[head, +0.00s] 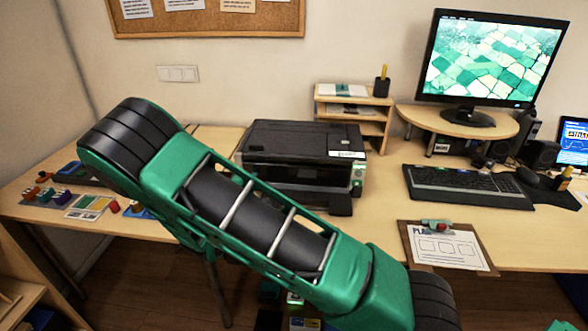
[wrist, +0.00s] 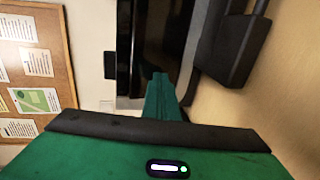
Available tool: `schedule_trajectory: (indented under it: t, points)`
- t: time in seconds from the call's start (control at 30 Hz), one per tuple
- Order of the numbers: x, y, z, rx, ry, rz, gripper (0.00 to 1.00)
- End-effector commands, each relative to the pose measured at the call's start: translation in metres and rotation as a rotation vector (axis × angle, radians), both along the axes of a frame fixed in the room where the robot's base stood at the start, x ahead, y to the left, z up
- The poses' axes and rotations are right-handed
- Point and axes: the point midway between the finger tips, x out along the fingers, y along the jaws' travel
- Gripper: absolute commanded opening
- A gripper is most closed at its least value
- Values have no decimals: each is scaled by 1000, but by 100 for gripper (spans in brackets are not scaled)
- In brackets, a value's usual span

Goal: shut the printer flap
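The black printer (head: 300,137) stands on the desk behind my arm, its top lying flat. A dark piece (head: 340,204) juts out low at its front right; it looks like the lowered flap, but my arm hides much of the printer's front. In the wrist view, turned on its side, the printer's dark glossy body (wrist: 160,35) is beyond my gripper (wrist: 160,78). A black panel-like part (wrist: 232,48) stands out over the desk to the right, apart from the fingers. The green fingers look together, with nothing seen between them. My gripper is hidden in the head view.
The desk (head: 375,225) has a clipboard (head: 447,246) at the front right and a keyboard (head: 465,187) behind it. A small shelf (head: 370,122) stands right of the printer. Small coloured parts (head: 62,196) lie at the left. A corkboard (wrist: 35,60) hangs on the wall.

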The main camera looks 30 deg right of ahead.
Motion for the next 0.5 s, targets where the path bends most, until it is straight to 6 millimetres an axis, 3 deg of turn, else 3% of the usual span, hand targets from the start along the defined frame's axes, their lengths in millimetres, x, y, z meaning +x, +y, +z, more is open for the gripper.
schedule_trajectory:
  t: [0.5]
  points:
    - [10, -7, 7, 0, -1, 0, 0]
